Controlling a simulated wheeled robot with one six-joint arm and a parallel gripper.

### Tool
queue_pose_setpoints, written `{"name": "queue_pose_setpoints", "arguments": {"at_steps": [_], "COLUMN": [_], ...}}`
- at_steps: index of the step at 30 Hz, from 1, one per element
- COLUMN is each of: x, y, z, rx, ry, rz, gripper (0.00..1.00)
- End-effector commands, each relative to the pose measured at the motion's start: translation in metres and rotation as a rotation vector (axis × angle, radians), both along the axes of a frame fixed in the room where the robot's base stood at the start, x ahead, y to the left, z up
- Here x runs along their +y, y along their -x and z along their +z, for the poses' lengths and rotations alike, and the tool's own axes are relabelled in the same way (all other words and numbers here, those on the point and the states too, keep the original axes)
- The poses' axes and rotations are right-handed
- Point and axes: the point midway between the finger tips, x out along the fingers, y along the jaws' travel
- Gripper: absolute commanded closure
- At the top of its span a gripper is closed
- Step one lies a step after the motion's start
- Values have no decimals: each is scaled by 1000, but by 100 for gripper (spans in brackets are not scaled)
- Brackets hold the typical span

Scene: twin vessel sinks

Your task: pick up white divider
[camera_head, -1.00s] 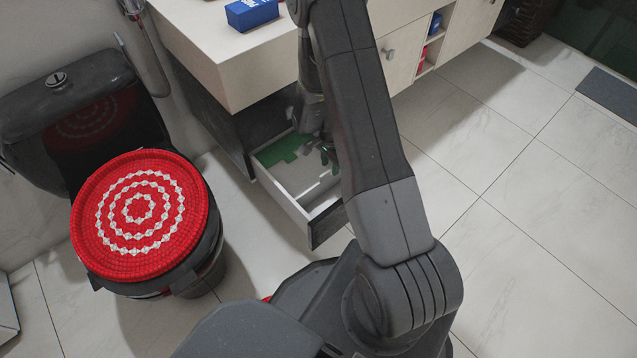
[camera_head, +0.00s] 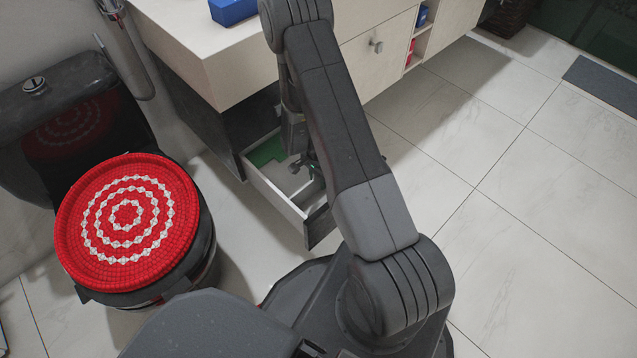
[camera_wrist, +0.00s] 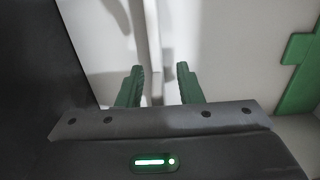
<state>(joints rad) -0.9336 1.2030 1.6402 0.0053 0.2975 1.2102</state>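The white divider (camera_wrist: 153,45) shows in the wrist view as a thin upright wall running away from me between two pale floor areas of the drawer. My gripper (camera_wrist: 160,80) is open, with one green fingertip to each side of the divider's line. The near part of the divider is hard to make out, and I cannot tell how far down the fingers reach. In the head view my gripper (camera_head: 306,164) is over the open drawer (camera_head: 273,193), partly hidden by my arm. The divider is hard to pick out there.
A green piece (camera_wrist: 302,68) lies in the drawer at the right of the wrist view. The drawer hangs under a pale counter (camera_head: 215,75) with a blue box (camera_head: 233,10). A black toilet with a red round cover (camera_head: 127,222) stands at the left.

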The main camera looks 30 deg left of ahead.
Motion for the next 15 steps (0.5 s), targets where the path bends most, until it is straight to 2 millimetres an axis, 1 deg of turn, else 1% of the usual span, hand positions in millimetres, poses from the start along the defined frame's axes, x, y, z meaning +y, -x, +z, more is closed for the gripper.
{"name": "queue_pose_setpoints", "arguments": {"at_steps": [1, 5, 6, 15], "x": [0, 0, 0, 0], "y": [0, 0, 0, 0], "z": [0, 0, 0, 1], "rx": [0, 0, 0, 0], "ry": [0, 1, 1, 0], "rz": [0, 0, 0, 0], "gripper": [71, 97, 100, 100]}}
